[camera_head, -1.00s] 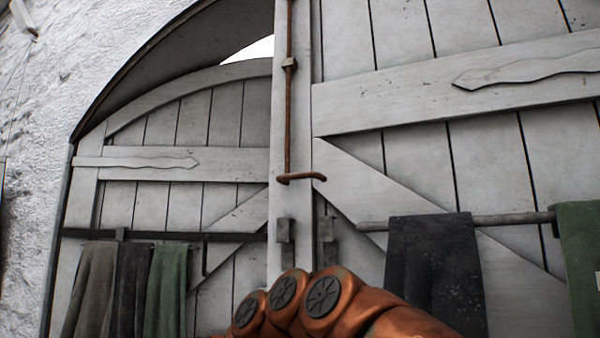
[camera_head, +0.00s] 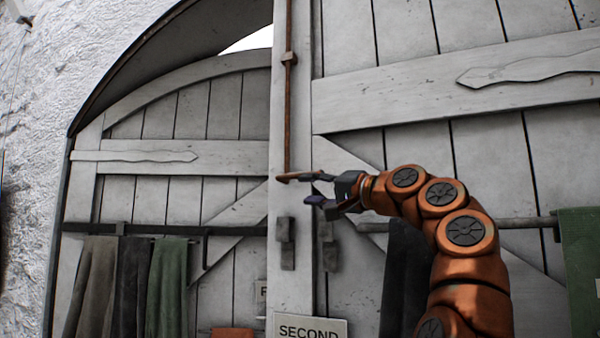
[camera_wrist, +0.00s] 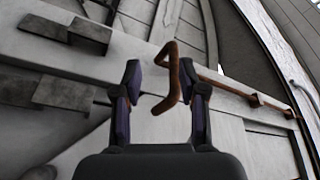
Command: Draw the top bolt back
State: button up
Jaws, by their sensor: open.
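The top bolt (camera_head: 288,120) is a thin rusty rod running up the white post of the door, with a bent handle at its lower end. My gripper (camera_head: 308,188) is open at the handle, coming in from the right, and its upper finger partly covers the handle. In the wrist view, the bolt's bent handle (camera_wrist: 173,72) shows between the two spread fingers of my gripper (camera_wrist: 160,74), nearer the right finger. I cannot tell whether that finger touches it. The rod runs off to the right through brackets.
Dark metal brackets (camera_head: 286,243) sit on the post below the handle. Cloths hang from a bar at left (camera_head: 85,285) and a rail at right (camera_head: 575,270). A sign reading "SECOND" (camera_head: 310,329) is at the bottom.

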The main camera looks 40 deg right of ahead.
aim_at(299, 175)
jog(key=shift+t+h, duration=0.4)
jog(key=shift+t, duration=0.1)
jog(key=shift+w+d+r+p, duration=0.1)
jog(key=shift+w+r+p, duration=0.55)
jog(key=shift+w, duration=0.25)
jog(key=shift+w+a+r+p, duration=0.1)
jog(key=shift+w+r+p, duration=0.55)
jog(key=shift+w, duration=0.25)
jog(key=shift+w+d+r+p, duration=0.1)
jog(key=shift+w+r+p, duration=0.5)
jog(key=shift+w, duration=0.3)
grip_shut()
